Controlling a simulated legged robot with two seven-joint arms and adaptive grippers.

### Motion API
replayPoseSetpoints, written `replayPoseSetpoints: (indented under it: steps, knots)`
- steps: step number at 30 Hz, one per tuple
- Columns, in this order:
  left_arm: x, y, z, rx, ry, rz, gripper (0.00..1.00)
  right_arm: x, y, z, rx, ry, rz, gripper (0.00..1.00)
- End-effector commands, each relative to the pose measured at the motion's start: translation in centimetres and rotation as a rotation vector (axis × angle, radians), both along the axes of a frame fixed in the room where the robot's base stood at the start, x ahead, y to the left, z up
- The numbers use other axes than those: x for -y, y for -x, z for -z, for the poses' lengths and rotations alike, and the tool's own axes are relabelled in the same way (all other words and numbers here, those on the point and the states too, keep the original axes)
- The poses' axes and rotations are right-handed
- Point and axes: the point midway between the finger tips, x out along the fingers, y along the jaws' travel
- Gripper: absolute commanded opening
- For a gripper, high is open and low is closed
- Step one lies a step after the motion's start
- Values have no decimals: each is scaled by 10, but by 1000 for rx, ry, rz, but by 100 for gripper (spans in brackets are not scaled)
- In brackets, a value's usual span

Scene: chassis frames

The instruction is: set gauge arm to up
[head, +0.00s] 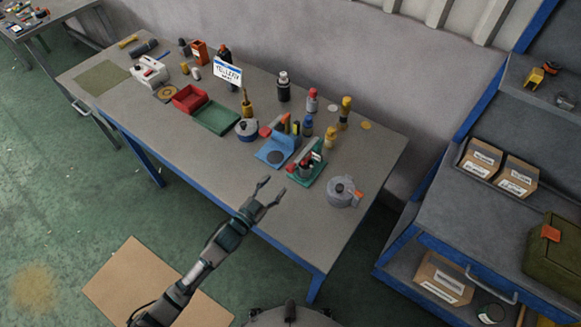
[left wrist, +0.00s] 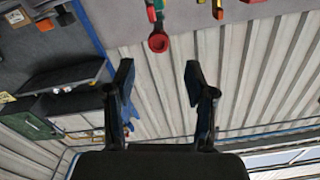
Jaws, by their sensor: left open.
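My left gripper (head: 267,190) is open and empty above the front part of the workbench (head: 190,150). Its two fingers also show spread apart in the left wrist view (left wrist: 160,85). To the upper right of the fingertips stands a small device on a green base (head: 296,181), with grey and red parts. A blue device (head: 268,150) stands just left of it. A round grey device (head: 340,195) with a dark knob and an orange tip sits to the right. I cannot tell for sure which one carries the gauge arm, or how the arm is set. My right gripper is not in view.
A red bin (head: 187,101), a green tray (head: 215,118) and several bottles, such as a dark one (head: 284,90), stand farther back. A blue-framed shelf (head: 460,215) stands at the right. The bench front near my left gripper is clear.

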Motion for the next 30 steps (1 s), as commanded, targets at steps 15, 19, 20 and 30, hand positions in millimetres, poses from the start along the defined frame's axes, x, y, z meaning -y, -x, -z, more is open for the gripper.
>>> replayPoseSetpoints:
  steps: [15,19,20,30]
  knots:
    - [54,-74,-1,1,1,0,55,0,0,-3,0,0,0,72]
    - [57,-77,0,0,0,0,55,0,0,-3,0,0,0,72]
    - [57,-77,0,0,0,0,55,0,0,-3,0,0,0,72]
    - [57,-77,0,0,0,0,18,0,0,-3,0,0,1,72]
